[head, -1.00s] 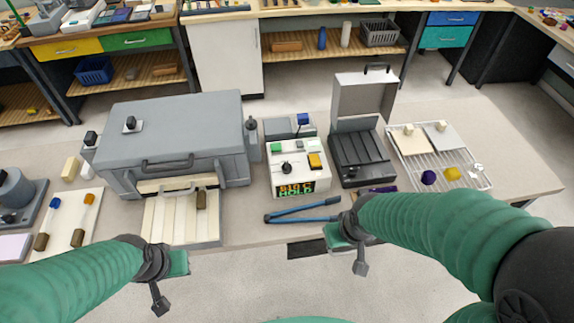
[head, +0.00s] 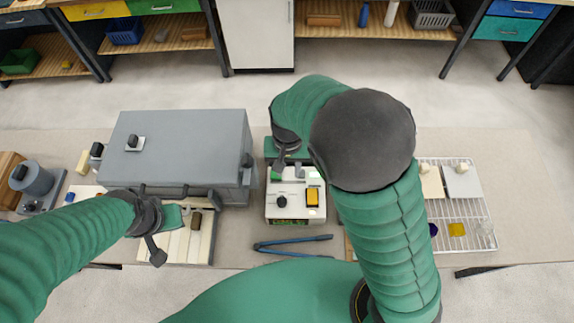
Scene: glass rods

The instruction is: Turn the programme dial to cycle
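The programme dial (head: 282,201) is a small black knob on the top of a white controller box (head: 297,212) in the middle of the bench.
A large grey kiln-like box (head: 180,150) stands left of the controller. Blue-handled tongs (head: 293,243) lie in front of it. A wire rack (head: 478,210) with tiles and coloured pieces is at the right. My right arm hides the bench between the controller and rack.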

